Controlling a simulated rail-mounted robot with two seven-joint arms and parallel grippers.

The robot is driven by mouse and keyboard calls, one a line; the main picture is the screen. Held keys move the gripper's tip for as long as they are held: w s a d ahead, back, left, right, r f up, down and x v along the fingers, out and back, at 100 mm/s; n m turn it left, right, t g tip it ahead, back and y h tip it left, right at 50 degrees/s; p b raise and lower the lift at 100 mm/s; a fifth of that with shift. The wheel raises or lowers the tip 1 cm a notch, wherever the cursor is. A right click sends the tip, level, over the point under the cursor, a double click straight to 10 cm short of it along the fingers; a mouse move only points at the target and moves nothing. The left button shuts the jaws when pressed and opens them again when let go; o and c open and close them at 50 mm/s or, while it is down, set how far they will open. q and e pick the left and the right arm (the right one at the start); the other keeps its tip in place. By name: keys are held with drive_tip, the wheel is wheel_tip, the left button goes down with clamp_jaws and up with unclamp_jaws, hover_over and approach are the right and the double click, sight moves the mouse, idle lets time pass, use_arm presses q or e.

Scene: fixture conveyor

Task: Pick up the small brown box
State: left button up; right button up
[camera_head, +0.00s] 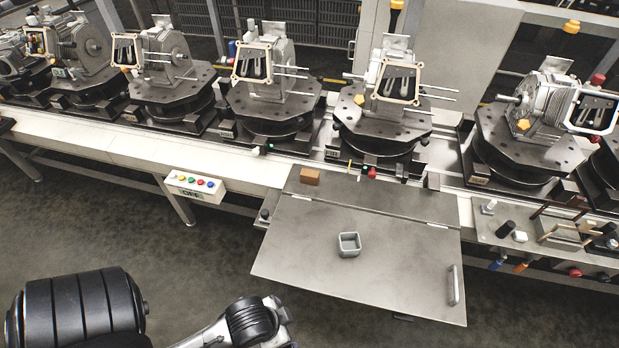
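The small brown box (310,177) lies at the back left corner of the grey metal work surface, near the conveyor's edge. Nothing touches it from above. Parts of my own arm show at the bottom left, well short of the box. Neither gripper is in view.
A small grey open square container (349,244) stands mid-surface on the grey panel (300,240), which has a handle (453,285) at its right. Behind runs a conveyor with several round fixtures (275,102) holding metal parts. A button box (195,187) is at left; tools hang at right.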

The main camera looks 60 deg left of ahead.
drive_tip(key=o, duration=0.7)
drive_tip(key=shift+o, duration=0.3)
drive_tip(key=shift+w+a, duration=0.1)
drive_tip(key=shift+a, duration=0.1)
